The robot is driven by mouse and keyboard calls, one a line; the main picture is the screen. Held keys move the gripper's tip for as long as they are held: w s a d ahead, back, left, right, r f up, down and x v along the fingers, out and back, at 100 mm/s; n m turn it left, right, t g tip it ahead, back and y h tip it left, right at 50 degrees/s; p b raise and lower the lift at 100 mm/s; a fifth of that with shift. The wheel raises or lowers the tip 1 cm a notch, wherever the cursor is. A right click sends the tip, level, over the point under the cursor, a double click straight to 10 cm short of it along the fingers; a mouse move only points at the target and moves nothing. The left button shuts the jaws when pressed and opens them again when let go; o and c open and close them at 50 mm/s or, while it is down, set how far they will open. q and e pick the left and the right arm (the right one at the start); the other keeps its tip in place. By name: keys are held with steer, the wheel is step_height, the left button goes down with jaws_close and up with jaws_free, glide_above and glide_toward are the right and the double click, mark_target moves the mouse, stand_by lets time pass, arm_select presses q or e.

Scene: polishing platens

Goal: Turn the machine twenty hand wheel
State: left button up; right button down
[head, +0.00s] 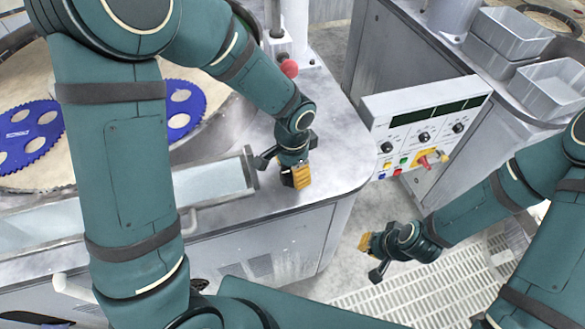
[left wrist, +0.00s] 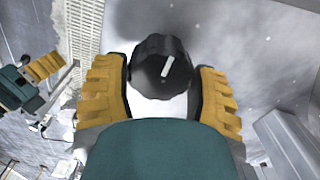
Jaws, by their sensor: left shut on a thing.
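The hand wheel (left wrist: 160,68) is a dark, ribbed round knob with a white pointer line tilted a little right of upright in the left wrist view. My left gripper (left wrist: 166,85) has one yellow finger on each side of it and is shut on it. In the head view, my left gripper (head: 297,178) points down at the grey machine top near its front right corner, and hides the knob. My right gripper (head: 368,243) hangs over the floor grating, away from the wheel; its finger gap is not clear.
A control panel (head: 425,110) with knobs, coloured buttons and a red-yellow switch stands to the right. A clear-sided trough (head: 215,180) lies left of my left gripper. Blue toothed discs (head: 30,135) rest on the platen. A red ball knob (head: 289,68) stands behind. Grey bins (head: 550,85) are far right.

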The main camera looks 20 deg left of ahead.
stand_by(0.5)
arm_select(q)
steer(key=o, duration=1.2)
step_height(320, 180, up, 12)
